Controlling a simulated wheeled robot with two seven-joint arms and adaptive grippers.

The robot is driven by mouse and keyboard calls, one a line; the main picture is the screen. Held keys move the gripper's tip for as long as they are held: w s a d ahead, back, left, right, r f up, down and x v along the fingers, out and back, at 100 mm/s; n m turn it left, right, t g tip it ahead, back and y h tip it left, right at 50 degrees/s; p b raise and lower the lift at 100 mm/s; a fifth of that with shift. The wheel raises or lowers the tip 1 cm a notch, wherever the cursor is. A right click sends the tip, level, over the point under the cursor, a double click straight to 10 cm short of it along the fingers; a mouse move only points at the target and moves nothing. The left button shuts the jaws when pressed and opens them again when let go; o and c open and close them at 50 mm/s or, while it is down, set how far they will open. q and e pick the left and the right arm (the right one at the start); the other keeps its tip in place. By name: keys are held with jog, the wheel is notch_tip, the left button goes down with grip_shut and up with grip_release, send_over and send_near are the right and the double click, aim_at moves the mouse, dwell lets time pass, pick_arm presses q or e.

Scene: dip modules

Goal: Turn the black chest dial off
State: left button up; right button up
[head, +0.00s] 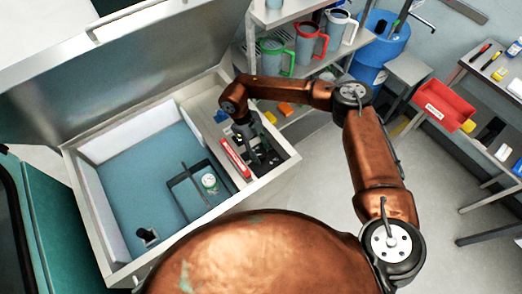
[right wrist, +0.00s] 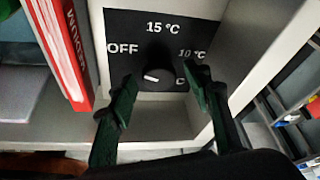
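The black chest dial (right wrist: 158,70) sits on a black panel (right wrist: 150,22) marked OFF at the left, 15 °C at the top and 10 °C at the right. Another label at the lower right is partly hidden by a finger. A short white mark shows on the dial's near left part; its exact setting is hard to tell. My right gripper (right wrist: 160,88) is open, with one dark green finger on each side of the dial; contact is unclear. In the head view my right gripper (head: 262,155) reaches down into the chest's right compartment. My left gripper is out of view.
The open chest (head: 82,205) has its lid raised behind. A red box (head: 235,158) stands close left of my right gripper. A round tin (head: 209,181) and a small black object (head: 147,236) are in the main compartment. Shelves with jugs (head: 306,45) stand behind.

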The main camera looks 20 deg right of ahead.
jog(key=v, duration=1.2)
dwell(0.5)
